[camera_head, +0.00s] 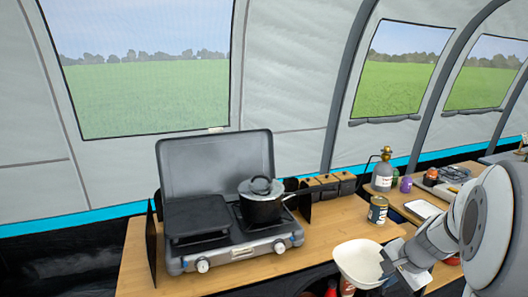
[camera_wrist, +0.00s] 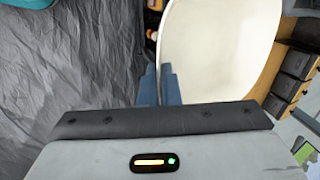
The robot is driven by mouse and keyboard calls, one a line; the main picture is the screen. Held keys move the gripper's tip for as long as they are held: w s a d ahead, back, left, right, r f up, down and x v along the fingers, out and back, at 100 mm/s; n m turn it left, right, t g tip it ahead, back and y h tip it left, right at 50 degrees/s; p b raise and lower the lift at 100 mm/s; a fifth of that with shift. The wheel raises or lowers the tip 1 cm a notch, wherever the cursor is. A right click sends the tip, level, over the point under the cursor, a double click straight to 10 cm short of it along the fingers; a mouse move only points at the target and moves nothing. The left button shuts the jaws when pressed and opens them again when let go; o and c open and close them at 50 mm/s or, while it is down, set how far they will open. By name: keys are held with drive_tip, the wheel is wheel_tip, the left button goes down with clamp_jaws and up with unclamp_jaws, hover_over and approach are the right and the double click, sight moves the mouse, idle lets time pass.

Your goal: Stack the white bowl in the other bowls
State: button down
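The white bowl (camera_head: 358,264) is at the front edge of the wooden table, at the bottom of the head view. It looks tilted, with its inside showing. In the wrist view the bowl (camera_wrist: 222,45) fills the upper middle, just beyond the fingers. My gripper (camera_head: 386,264) is at the bowl's right side in the head view. In the wrist view my gripper's fingers (camera_wrist: 159,84) are close together, with the bowl's rim between them. The bowl seems held above the surface. I cannot make out the other bowls in either view.
A two-burner stove (camera_head: 228,240) with a lidded pot (camera_head: 262,207) stands on the wooden table (camera_head: 135,272). A can (camera_head: 378,210) stands behind the bowl. A gas bottle (camera_head: 382,176), small jars and a white tray (camera_head: 422,209) are at the right.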

drive_tip(key=w+a+f+n+g+y, duration=0.1)
drive_tip(key=w+a+f+n+g, duration=0.1)
drive_tip(key=a+f+n, duration=0.4)
drive_tip(key=w+a+f+n+g+y, duration=0.1)
drive_tip(key=w+a+f+n+g, duration=0.1)
drive_tip(key=a+f+n, duration=0.5)
drive_tip(key=a+f, duration=0.3)
drive_tip(key=f, duration=0.3)
drive_tip(key=shift+w+f+y, duration=0.25)
drive_tip(key=shift+f+y, duration=0.05)
drive_tip(key=shift+y, duration=0.1)
